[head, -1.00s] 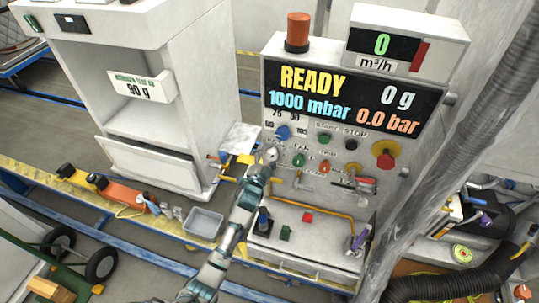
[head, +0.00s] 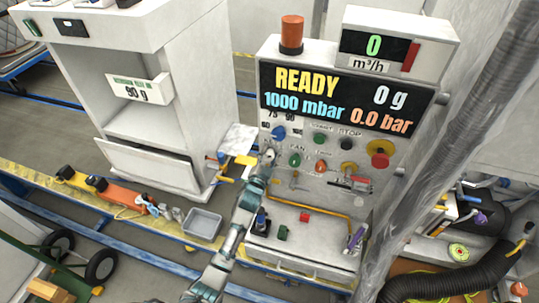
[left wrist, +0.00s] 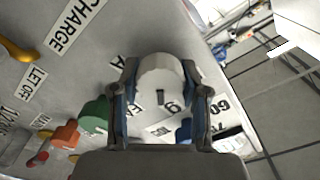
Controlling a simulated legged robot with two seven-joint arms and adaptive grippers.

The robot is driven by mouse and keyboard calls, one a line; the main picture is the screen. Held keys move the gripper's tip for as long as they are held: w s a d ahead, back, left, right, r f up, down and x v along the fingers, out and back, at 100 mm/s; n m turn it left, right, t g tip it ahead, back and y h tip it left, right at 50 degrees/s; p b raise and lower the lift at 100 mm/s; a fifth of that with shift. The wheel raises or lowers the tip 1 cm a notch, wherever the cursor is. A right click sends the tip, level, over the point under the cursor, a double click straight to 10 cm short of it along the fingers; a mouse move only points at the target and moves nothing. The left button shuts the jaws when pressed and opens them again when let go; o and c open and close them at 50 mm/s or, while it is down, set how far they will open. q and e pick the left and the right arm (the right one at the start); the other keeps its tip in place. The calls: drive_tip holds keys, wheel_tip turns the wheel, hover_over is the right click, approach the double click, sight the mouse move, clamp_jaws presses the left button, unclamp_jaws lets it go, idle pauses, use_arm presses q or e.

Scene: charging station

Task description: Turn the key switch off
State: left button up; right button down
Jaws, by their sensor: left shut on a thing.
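The control panel (head: 300,135) of the charging station faces me in the head view. My left gripper (head: 268,158) is at the lower left of its controls. In the left wrist view my left gripper (left wrist: 160,105) has its two fingers on either side of a pale round knob (left wrist: 160,72) with a short dark slot in its face, and is shut on it. I cannot tell for sure that this knob is the key switch. A blue knob (head: 278,132) is just above, and a green knob (head: 295,160) just right. My right gripper is not in view.
A red knob (head: 321,166) and a large red button on yellow (head: 379,155) are further right on the panel. A grey tray (head: 203,223) stands left of my arm. A black hose (head: 460,270) lies at the lower right.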

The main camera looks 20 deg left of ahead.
use_arm(q)
drive_tip(key=n, duration=0.1)
drive_tip(key=n+p, duration=0.1)
drive_tip(key=shift+s+f+n, duration=0.1)
drive_tip(key=shift+f+n, duration=0.3)
drive_tip(key=shift+n+p, duration=0.45)
drive_tip(key=shift+n, duration=0.45)
drive_tip(key=n+p, duration=0.1)
drive_tip(key=n, duration=0.2)
drive_tip(key=shift+n+p, duration=0.55)
drive_tip(key=shift+n, duration=0.65)
drive_tip(key=shift+r, duration=0.1)
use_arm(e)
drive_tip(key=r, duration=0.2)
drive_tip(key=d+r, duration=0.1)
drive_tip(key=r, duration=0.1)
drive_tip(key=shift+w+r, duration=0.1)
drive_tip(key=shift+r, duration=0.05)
use_arm(q)
drive_tip(key=shift+n, duration=0.3)
drive_tip(key=shift+w+r, duration=0.2)
drive_tip(key=shift+r, duration=0.05)
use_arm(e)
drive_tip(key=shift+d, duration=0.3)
